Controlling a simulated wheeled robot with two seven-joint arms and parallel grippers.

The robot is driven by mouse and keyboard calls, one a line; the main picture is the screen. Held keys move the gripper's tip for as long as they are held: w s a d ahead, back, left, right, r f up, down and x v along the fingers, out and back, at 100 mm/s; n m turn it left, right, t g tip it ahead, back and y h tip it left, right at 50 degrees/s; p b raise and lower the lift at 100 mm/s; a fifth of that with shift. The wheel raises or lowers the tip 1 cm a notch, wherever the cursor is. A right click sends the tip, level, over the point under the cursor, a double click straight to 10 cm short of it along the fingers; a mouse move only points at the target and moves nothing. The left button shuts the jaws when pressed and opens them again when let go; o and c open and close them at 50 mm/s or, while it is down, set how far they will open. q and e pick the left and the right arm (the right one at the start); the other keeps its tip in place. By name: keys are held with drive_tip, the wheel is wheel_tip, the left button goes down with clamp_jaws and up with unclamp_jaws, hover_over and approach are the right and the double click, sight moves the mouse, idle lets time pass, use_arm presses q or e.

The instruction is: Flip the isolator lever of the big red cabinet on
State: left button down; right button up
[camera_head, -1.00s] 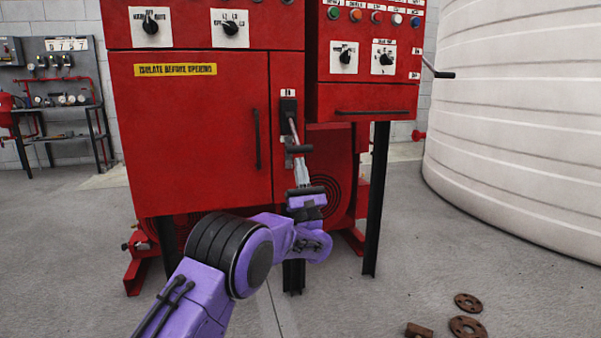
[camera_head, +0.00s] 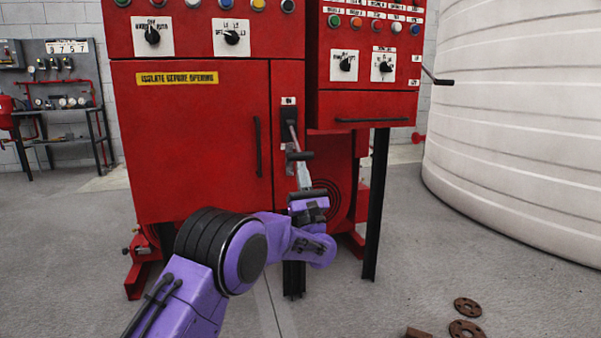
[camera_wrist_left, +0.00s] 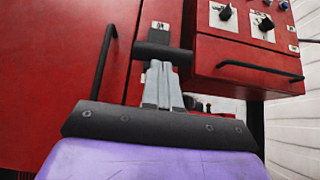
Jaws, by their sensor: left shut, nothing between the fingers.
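The big red cabinet (camera_head: 205,130) stands ahead with its door shut. Its isolator (camera_head: 289,112) is a black plate under a small white label on the narrow right-hand panel. The light metal lever slopes down and outward from it to a black crossbar handle (camera_head: 300,156). In the left wrist view the handle (camera_wrist_left: 163,52) lies across just beyond my fingertips. My left gripper (camera_head: 302,168) is shut and empty, just below the handle. In the wrist view its fingers (camera_wrist_left: 162,68) point up at the handle; I cannot tell whether they touch it. My right gripper is not in view.
A smaller red control box (camera_head: 364,105) adjoins on the right, with a dark bar handle (camera_head: 372,120) sticking out. The door handle (camera_head: 257,147) is left of the lever. A white tank (camera_head: 520,130) stands at the right. Rusty flanges (camera_head: 467,307) lie on the floor.

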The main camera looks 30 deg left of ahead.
use_arm(q)
wheel_tip(320, 180, up, 18)
drive_tip(key=s+d+g+h+p, duration=0.1)
drive_tip(key=g+h+p, duration=0.7)
drive_tip(key=p, duration=1.6)
drive_tip(key=shift+s+d+h, duration=0.25)
drive_tip(key=shift+d+h, duration=0.1)
drive_tip(key=shift+h, duration=0.25)
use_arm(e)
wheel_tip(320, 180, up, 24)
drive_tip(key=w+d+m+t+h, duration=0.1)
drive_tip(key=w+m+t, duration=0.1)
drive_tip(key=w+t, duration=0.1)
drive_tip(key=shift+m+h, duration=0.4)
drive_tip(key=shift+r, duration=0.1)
use_arm(q)
drive_tip(key=f+b+v, duration=0.2)
drive_tip(key=v, duration=1.1)
drive_tip(key=shift+d+r, duration=0.15)
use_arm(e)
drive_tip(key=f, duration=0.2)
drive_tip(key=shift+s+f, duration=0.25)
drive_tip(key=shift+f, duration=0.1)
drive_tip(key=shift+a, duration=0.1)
